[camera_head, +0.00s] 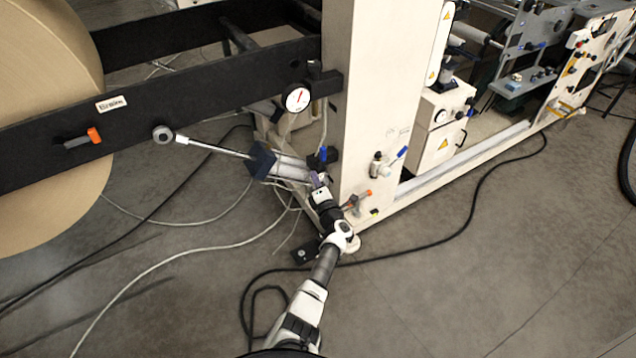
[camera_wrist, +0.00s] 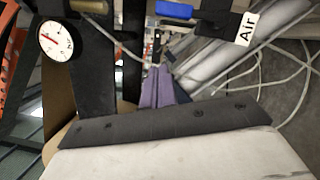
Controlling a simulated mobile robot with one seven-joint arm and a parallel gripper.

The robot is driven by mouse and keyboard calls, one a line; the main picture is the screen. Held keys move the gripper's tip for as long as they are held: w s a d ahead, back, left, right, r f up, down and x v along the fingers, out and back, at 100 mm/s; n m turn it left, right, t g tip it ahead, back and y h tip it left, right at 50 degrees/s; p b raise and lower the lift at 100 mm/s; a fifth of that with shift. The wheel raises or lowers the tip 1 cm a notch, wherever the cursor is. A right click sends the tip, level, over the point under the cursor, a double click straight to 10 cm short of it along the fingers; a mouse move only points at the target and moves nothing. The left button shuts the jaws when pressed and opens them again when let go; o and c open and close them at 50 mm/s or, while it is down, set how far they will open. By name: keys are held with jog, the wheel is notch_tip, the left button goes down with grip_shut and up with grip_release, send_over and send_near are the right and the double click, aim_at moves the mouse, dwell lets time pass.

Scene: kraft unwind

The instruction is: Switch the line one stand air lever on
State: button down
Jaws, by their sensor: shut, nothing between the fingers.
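A blue lever handle (camera_wrist: 174,10) shows at the top edge of the wrist view, beside a black block with a white "Air" label (camera_wrist: 246,29). In the head view, what looks like the same blue handle (camera_head: 323,154) sits low on the left side of the cream stand, just above my gripper. My gripper (camera_head: 317,180) is shut and empty. Its purple fingers (camera_wrist: 163,82) are together in the wrist view, below the handle and apart from it in the picture. The lever's pivot and exact angle are hard to make out.
The cream stand (camera_head: 375,90) carries another blue-handled valve (camera_head: 398,154) and an orange handle (camera_head: 360,198) near its base. A round gauge (camera_head: 297,99) hangs by the black arm (camera_head: 200,115). A silver cylinder (camera_head: 290,168) lies beside my gripper. Cables cross the floor.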

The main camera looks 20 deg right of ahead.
jog(key=shift+s, duration=1.35)
jog(key=shift+w+a, duration=0.1)
